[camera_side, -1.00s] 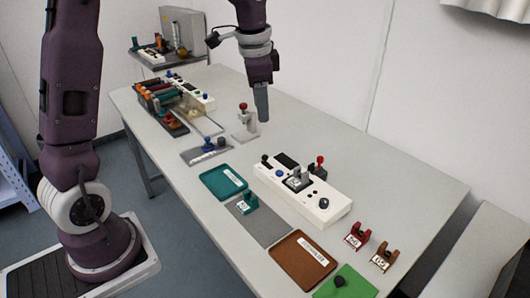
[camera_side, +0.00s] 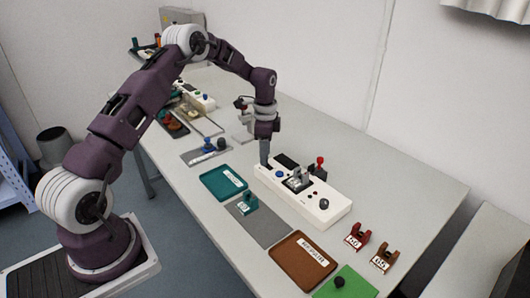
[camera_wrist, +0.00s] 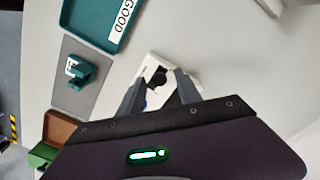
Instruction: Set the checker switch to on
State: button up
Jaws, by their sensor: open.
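The checker is a long white box (camera_side: 310,196) on the table, with a blue button (camera_side: 280,174), a dark display (camera_side: 286,160), a red-topped lever (camera_side: 319,162) and a dark knob (camera_side: 323,204). A grey labelled part sits on its middle. My gripper (camera_side: 265,162) points down at the box's far left end, where a small black-topped switch is hidden behind the fingers. In the wrist view, the two fingers of my gripper (camera_wrist: 160,77) are apart, with part of the white box (camera_wrist: 147,67) and dark shapes between them. I cannot tell whether they touch the switch.
A teal tray (camera_side: 211,187) labelled GOOD, a grey mat (camera_side: 275,230) with a teal part (camera_side: 249,202), a brown tray (camera_side: 281,258) and a green pad (camera_side: 356,285) line the front. Red (camera_side: 358,235) and brown (camera_side: 384,257) parts stand right. The table's back right is clear.

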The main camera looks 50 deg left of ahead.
jog(key=shift+c, duration=0.2)
grip_shut()
